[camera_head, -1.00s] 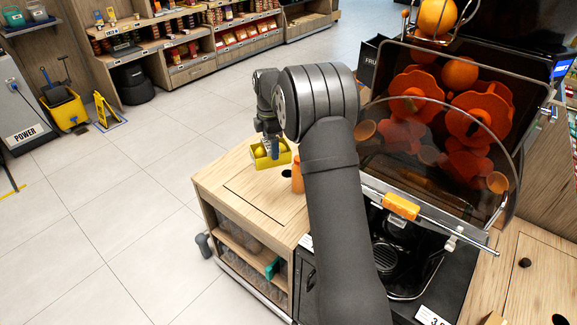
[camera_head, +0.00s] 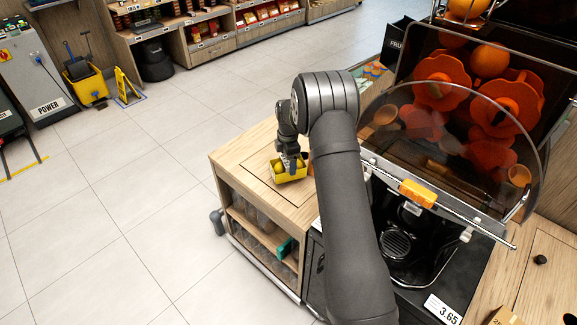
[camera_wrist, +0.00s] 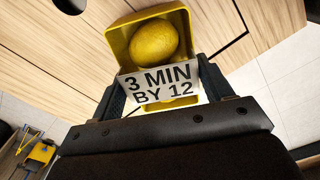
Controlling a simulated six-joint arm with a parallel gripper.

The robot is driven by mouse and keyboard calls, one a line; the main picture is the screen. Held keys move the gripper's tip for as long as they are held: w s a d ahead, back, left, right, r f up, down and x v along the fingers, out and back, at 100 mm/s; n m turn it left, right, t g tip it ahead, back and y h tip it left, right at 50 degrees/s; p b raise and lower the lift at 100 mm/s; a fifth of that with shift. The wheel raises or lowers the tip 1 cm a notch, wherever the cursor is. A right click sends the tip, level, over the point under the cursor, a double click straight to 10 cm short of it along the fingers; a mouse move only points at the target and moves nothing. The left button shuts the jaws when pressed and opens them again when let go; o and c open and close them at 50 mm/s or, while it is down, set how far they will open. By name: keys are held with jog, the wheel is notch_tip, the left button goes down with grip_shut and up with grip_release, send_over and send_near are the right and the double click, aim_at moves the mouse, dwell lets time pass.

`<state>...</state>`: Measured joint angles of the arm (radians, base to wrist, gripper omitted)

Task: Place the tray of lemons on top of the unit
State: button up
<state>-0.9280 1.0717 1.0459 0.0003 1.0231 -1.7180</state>
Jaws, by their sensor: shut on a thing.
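The yellow tray (camera_head: 291,177) holds lemons. In the wrist view, a large lemon (camera_wrist: 154,42) sits in the tray (camera_wrist: 122,40), and a white label (camera_wrist: 160,84) on its near side reads "3 MIN BY 12". My gripper (camera_head: 291,164) is shut on the tray, with a finger at each side of the label in the wrist view. The tray is over the light wooden top of the unit (camera_head: 235,165), inside the outline of its panel. It looks close to the surface, but I cannot tell whether it touches.
The orange juicer (camera_head: 470,110) with its clear cover stands right of the unit. My arm hides part of the unit's right side. A dark round hole (camera_wrist: 70,4) shows in the wooden top. Free wooden surface lies left of the tray.

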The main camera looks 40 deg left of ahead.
jog(key=shift+f, duration=1.4)
jog(key=shift+f, duration=0.1)
jog(key=o, duration=1.2)
jog(key=shift+f, duration=0.1)
notch_tip(320, 180, up, 12)
jog(key=shift+r, duration=0.2)
